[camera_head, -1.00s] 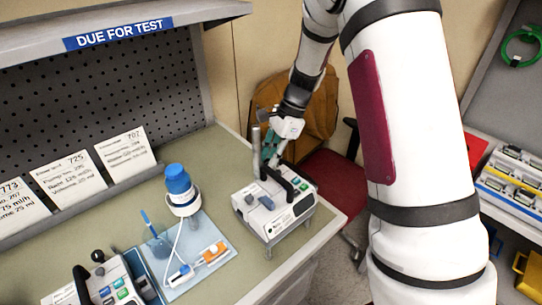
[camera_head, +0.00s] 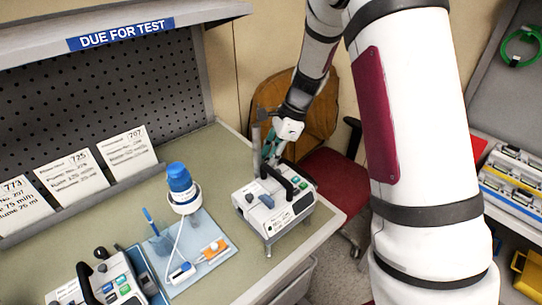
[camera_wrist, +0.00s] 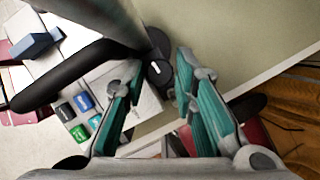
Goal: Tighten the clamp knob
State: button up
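The white infusion pump (camera_head: 262,222) with a black handle stands on the bench corner, beside a grey upright pole (camera_head: 256,140). In the wrist view the pole (camera_wrist: 105,12) runs in from the top left, with the pump's black handle (camera_wrist: 65,75) below it. A dark round knob (camera_wrist: 159,72) with a small white mark lies beside the pole. My gripper (camera_wrist: 160,62) has its teal fingers apart, one on each side of the knob, with gaps visible. In the head view my gripper (camera_head: 268,152) is behind the pump, close to the pole; the knob cannot be made out there.
A blue-capped bottle (camera_head: 181,184) and a blue tray (camera_head: 205,272) stand left of the pump. Another pump (camera_head: 115,285) is at the lower left. A chair with a red seat (camera_head: 335,180) is beyond the bench edge. Cards stand along the shelf back.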

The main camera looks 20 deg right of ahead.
jog(key=shift+r, duration=0.1)
jog(key=v, duration=1.1)
jog(key=shift+r, duration=0.4)
jog(key=shift+d, duration=0.1)
jog(key=w+r+n+g+h+b, duration=0.1)
jog(key=w+n+g+b, duration=0.25)
jog(key=n+b, duration=0.5)
jog(key=shift+n, duration=0.25)
jog(key=p+x, duration=0.1)
jog(key=x, duration=0.3)
jog(key=p+x, duration=0.1)
jog(key=x, duration=0.4)
jog(key=p+x, duration=0.1)
jog(key=x, duration=0.3)
jog(key=shift+w+a+f, duration=0.2)
jog(key=shift+w+a, duration=0.1)
jog(key=shift+w, duration=0.1)
grip_shut()
